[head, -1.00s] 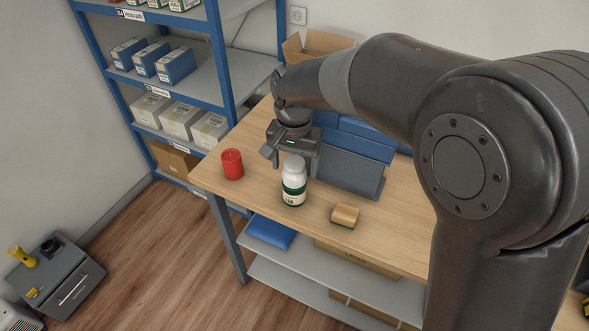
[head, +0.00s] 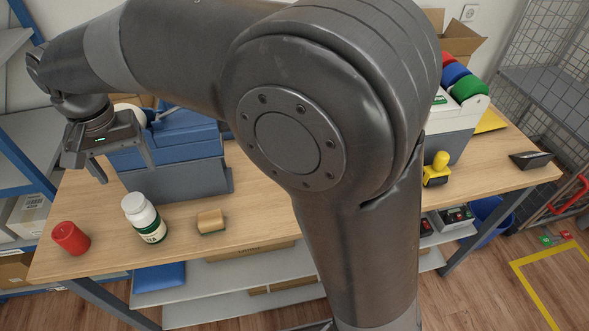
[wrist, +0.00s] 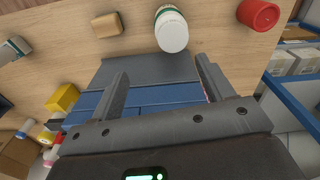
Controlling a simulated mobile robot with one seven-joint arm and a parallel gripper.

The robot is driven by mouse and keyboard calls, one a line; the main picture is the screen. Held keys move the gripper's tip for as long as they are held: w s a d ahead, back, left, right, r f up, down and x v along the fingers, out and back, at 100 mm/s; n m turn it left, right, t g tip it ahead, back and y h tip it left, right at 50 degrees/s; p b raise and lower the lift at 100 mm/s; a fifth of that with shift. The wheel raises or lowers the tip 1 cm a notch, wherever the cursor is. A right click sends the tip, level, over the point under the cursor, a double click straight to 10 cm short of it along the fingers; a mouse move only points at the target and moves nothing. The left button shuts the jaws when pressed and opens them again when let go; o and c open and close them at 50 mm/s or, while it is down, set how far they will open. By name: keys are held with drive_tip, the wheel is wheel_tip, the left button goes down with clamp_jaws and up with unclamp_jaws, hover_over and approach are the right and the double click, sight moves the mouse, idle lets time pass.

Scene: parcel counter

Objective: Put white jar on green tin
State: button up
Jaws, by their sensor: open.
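The white jar (head: 138,208), with a white lid and a green label, stands upright near the front edge of the wooden counter. In the wrist view the white jar (wrist: 171,30) shows ahead of the fingers. My gripper (head: 125,172) is open, pointing down, behind and above the jar, apart from it. In the wrist view both fingers of my gripper (wrist: 160,70) are spread with nothing held between them. I cannot make out a green tin in any view; part of the counter is hidden by my arm.
A red can (head: 70,238) stands left of the jar, and a tan-and-green sponge (head: 211,222) lies to its right. Blue boxes (head: 180,145) fill a grey holder behind the jar. A yellow-handled stamp (head: 437,170) and coloured rolls (head: 462,80) are farther right.

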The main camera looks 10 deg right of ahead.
drive_tip(key=d+r+t, duration=0.1)
drive_tip(key=d+r, duration=0.3)
drive_tip(key=d, duration=0.9)
drive_tip(key=s+d+f+m+t, duration=0.1)
drive_tip(key=s+d, duration=0.5)
drive_tip(key=d, duration=0.6)
drive_tip(key=s+d+f+t, duration=0.2)
drive_tip(key=s+d, duration=0.3)
drive_tip(key=d, duration=0.6)
drive_tip(key=shift+s+d+f+m+t, duration=0.3)
drive_tip(key=shift+s+d+m+t, duration=0.1)
drive_tip(key=shift+t, duration=0.3)
